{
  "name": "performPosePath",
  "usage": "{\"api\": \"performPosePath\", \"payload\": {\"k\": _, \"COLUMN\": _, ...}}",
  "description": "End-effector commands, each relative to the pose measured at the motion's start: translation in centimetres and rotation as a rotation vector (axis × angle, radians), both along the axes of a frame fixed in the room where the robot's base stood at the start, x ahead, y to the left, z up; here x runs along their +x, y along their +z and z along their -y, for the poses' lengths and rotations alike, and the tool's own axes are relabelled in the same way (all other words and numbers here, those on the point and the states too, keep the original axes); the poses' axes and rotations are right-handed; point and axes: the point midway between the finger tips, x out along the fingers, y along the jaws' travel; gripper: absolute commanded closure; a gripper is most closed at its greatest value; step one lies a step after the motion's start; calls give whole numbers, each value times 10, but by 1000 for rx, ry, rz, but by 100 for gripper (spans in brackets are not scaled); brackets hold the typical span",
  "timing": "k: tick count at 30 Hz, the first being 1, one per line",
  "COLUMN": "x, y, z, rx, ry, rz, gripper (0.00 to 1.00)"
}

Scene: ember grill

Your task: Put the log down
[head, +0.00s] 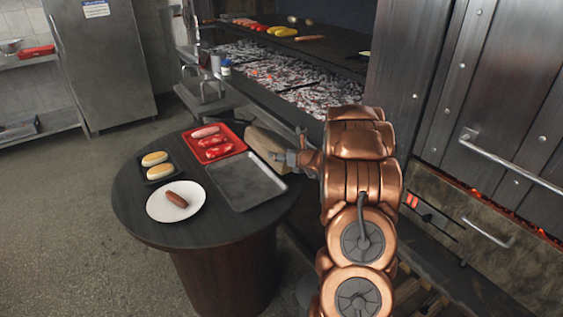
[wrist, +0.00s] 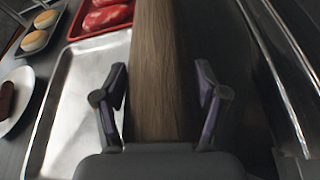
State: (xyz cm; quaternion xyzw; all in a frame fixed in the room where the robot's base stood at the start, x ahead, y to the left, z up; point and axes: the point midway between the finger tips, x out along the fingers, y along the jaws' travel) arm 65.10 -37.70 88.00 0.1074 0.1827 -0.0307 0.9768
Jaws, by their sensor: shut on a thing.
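The log (wrist: 160,65) is a brown, wood-grained piece that runs lengthwise away from me in the wrist view. My gripper (wrist: 165,100) is shut on the log, with one finger on each side of it. In the head view the log (head: 265,143) shows as a pale block just beyond my gripper (head: 287,157), by the right edge of the round table (head: 150,222). Part of the log is hidden by the gripper and arm. I cannot tell whether the log touches the table.
The table holds an empty metal tray (head: 240,190), a red tray (head: 240,146) of sausages and meat, a dark tray with buns (head: 155,158), and a white plate (head: 158,212) with a sausage (head: 177,199). The ember bed (head: 290,78) lies behind; grill doors (head: 495,90) stand right.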

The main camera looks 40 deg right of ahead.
Motion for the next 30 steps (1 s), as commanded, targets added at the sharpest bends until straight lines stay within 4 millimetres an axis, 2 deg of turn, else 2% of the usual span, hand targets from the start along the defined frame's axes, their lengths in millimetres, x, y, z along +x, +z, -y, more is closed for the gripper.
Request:
{"api": "performPosePath", "payload": {"k": 10, "x": 0, "y": -27, "z": 0, "rx": -2, "ry": 1, "rz": 1, "gripper": 98}}
{"api": "performPosePath", "payload": {"k": 20, "x": 0, "y": -33, "z": -1, "rx": -1, "ry": -1, "rz": 0, "gripper": 98}}
{"api": "performPosePath", "payload": {"k": 21, "x": 0, "y": -34, "z": -1, "rx": -2, "ry": 1, "rz": -2, "gripper": 27}}
{"api": "performPosePath", "payload": {"k": 28, "x": 0, "y": -34, "z": -1, "rx": -1, "ry": 1, "rz": -1, "gripper": 3}}
{"api": "performPosePath", "payload": {"k": 30, "x": 0, "y": -34, "z": -1, "rx": -1, "ry": 1, "rz": -1, "gripper": 3}}
